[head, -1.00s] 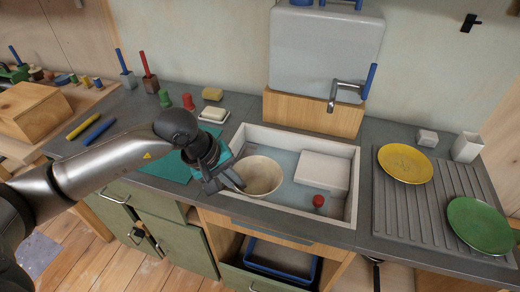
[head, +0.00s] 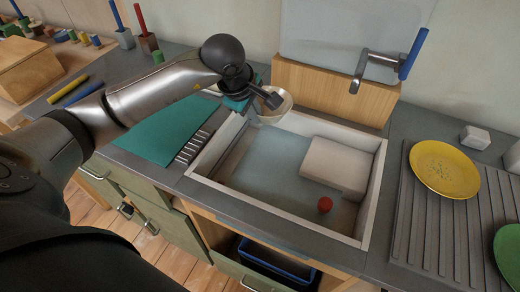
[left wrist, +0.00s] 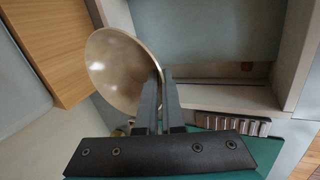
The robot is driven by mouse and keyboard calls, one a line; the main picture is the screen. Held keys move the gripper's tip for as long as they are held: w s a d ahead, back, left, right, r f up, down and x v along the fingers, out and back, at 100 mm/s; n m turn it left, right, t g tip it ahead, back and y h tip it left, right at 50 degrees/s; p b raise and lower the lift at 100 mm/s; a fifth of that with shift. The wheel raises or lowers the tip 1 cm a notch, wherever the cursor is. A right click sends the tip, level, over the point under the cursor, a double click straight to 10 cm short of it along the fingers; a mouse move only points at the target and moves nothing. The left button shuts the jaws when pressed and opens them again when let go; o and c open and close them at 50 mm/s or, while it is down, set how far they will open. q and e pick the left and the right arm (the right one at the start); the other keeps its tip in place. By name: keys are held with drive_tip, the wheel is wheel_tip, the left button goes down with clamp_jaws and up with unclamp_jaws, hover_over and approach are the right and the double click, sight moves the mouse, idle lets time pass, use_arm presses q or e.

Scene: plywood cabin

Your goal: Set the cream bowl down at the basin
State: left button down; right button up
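The cream bowl (head: 278,107) is at the back left corner of the basin (head: 262,165), in front of the wooden panel under the tap. My left gripper (head: 265,104) is at the bowl's near left side. In the left wrist view the two fingers (left wrist: 159,100) are close together on the rim of the bowl (left wrist: 118,70), which looks tilted there. The arm hides part of the bowl, and I cannot tell whether its underside touches anything. My right gripper is in neither view.
A white block (head: 335,168) and a red round object (head: 325,204) are in the basin's right part; its left part is clear. The tap (head: 372,68) stands behind. A teal mat (head: 160,134) lies left, a yellow plate (head: 444,170) on the ridged drainer right.

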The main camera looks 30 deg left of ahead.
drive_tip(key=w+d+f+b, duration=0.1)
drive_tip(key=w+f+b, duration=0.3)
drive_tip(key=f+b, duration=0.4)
use_arm(q)
drive_tip(key=shift+f+b, duration=0.65)
drive_tip(key=shift+f, duration=4.85)
drive_tip(key=shift+f+b, duration=0.55)
drive_tip(key=shift+f, duration=0.25)
drive_tip(key=shift+f+b, duration=0.55)
drive_tip(key=shift+f, duration=0.3)
drive_tip(key=shift+f+b, duration=0.55)
drive_tip(key=shift+f, duration=0.25)
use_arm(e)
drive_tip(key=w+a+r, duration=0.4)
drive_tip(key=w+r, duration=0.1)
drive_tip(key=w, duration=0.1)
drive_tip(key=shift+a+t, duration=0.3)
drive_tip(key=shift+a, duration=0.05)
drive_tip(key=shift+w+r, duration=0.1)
use_arm(q)
drive_tip(key=c, duration=1)
unclamp_jaws()
drive_tip(key=shift+s+f, duration=0.1)
